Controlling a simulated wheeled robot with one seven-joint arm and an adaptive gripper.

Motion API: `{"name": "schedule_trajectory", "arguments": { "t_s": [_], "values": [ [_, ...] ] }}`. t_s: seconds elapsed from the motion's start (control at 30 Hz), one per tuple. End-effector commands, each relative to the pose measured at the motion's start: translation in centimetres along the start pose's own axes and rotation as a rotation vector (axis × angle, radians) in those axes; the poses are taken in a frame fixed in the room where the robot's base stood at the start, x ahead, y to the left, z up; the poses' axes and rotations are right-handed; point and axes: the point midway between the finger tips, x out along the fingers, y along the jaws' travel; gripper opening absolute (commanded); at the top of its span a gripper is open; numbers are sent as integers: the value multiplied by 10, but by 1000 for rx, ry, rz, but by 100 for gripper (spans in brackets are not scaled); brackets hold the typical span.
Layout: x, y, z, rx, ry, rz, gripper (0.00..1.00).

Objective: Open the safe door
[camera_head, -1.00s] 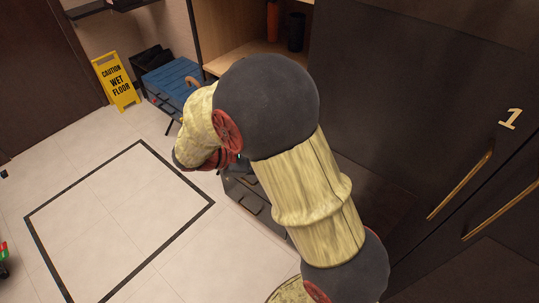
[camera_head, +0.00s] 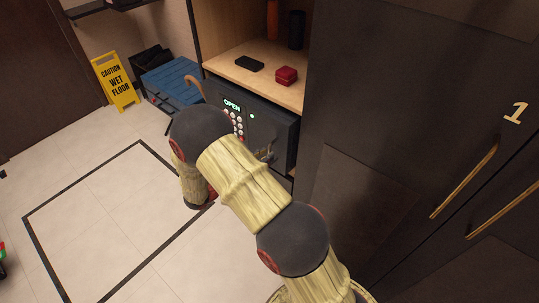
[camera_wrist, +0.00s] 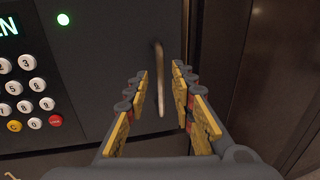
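The dark grey safe (camera_head: 277,124) sits in the cabinet below a wooden shelf, and its door looks shut. Its lit display (camera_head: 232,104) reads OPEN, with a keypad (camera_head: 236,122) below it. The keypad (camera_wrist: 28,105) and a green light (camera_wrist: 63,19) show at the left of the wrist view. The upright metal door handle (camera_wrist: 159,78) stands between and beyond my gripper's fingers. My gripper (camera_wrist: 160,88) is open, with yellow pads either side of the handle; I cannot tell whether they touch it. In the head view my arm hides most of the gripper.
A red box (camera_head: 286,75) and a black item (camera_head: 249,64) lie on the shelf above. A tall dark cabinet (camera_head: 400,110) stands to the right. A blue case (camera_head: 172,80) and a yellow wet-floor sign (camera_head: 116,82) stand left.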

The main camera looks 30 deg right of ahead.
Motion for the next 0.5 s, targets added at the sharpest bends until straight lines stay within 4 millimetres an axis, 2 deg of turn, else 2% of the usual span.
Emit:
{"name": "schedule_trajectory", "arguments": {
  "t_s": [0.03,0.2,0.5],
  "values": [
    [8,-1,-2,0,0,-3,25],
    [25,-1,-1,0,0,-2,25],
    [30,0,0,0,0,0,25]
  ]
}}
